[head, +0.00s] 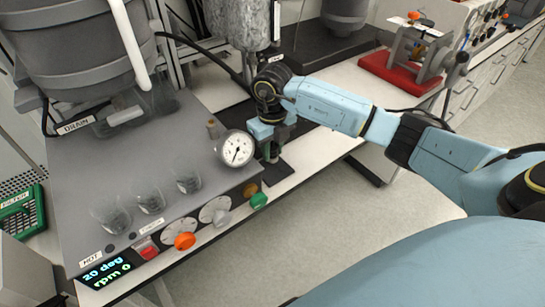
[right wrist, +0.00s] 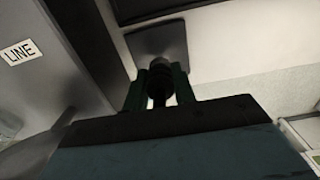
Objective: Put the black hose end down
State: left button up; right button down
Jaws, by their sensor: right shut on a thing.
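My right gripper (head: 270,155) points down beside the right side of the grey reactor base, just behind the round white gauge (head: 236,148). In the right wrist view its two green fingers (right wrist: 160,90) are shut on the black hose end (right wrist: 160,72). The hose end is at a dark square pad (right wrist: 158,42) on the white bench. The pad also shows in the head view (head: 278,173). I cannot tell whether the hose end touches the pad. In the head view the gripper mostly hides the hose end. My left gripper is not in view.
The grey reactor base (head: 120,170) holds several glass beakers and has an orange knob (head: 185,240) and a green knob (head: 259,200) on its front. A red-based stand (head: 405,70) is at the back right. The white bench (head: 325,150) has bare room right of the gripper.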

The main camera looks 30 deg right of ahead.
aim_at(273, 157)
jog(key=shift+f, duration=1.55)
jog(key=shift+f, duration=0.1)
jog(key=c, duration=1.1)
grip_release()
jog(key=shift+c, duration=0.2)
notch_tip(273, 157, up, 12)
jog(key=shift+r, duration=0.15)
